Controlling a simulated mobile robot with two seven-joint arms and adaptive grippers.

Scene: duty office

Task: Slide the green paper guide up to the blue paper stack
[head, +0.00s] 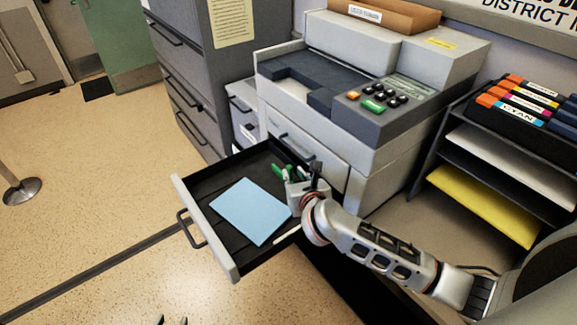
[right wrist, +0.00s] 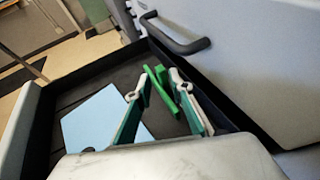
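The blue paper stack (head: 250,211) lies in the black tray of the pulled-out drawer; it also shows in the right wrist view (right wrist: 92,122). The bright green paper guide (right wrist: 160,84) stands on the tray floor behind the stack, with a dark gap between them. My right gripper (head: 287,170) reaches down into the drawer. In the right wrist view its two fingers (right wrist: 163,88) are spread with the guide between their tips; I cannot tell whether either touches it. In the head view the gripper partly hides the guide. My left gripper (head: 171,319) shows only two separated fingertips at the bottom edge.
The drawer's grey front (head: 207,232) with a dark handle faces left. The grey copier (head: 320,110) stands directly behind the drawer. A shelf rack with yellow paper (head: 482,205) and toner boxes (head: 525,100) is at right.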

